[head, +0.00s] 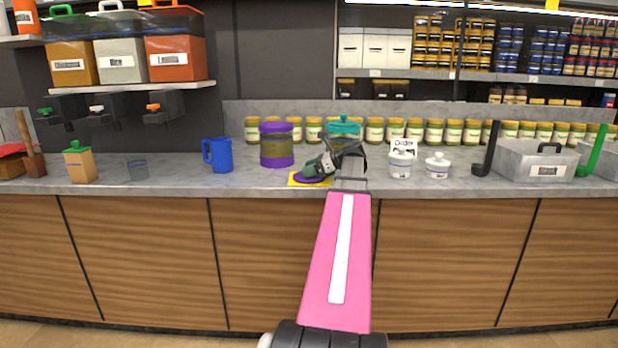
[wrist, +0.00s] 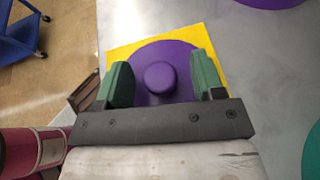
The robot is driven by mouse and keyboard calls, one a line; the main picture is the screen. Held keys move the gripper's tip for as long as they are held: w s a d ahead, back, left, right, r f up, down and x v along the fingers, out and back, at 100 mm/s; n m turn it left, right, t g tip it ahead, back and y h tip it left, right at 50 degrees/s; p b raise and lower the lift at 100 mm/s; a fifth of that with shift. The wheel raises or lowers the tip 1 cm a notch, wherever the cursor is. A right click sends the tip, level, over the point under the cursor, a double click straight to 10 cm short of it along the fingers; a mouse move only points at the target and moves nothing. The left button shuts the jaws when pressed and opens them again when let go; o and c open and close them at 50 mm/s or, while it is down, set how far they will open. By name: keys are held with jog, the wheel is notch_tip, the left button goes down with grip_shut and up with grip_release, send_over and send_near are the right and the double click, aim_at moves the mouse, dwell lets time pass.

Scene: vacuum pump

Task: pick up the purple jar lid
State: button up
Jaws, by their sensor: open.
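The purple jar lid (wrist: 150,52) lies flat on a yellow square mat (wrist: 116,52) on the grey counter. Its round purple knob (wrist: 160,77) stands between the two green fingers of my gripper (wrist: 159,82) in the wrist view. The gripper is open, with a gap on each side of the knob. In the head view the lid (head: 306,178) shows only in part, with my gripper (head: 312,170) over its right side. A jar with purple bands (head: 277,148) stands just behind and left of the lid.
A blue mug (head: 218,154) stands left of the purple-banded jar. A teal-lidded jar (head: 344,127) is behind my gripper, and white lidded jars (head: 401,165) stand to its right. A row of yellow-lidded jars (head: 375,130) lines the back. The counter's front edge (head: 240,191) is close.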

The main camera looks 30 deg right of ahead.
jog(key=shift+c, duration=0.3)
jog(key=c, duration=0.9)
jog(key=shift+c, duration=0.2)
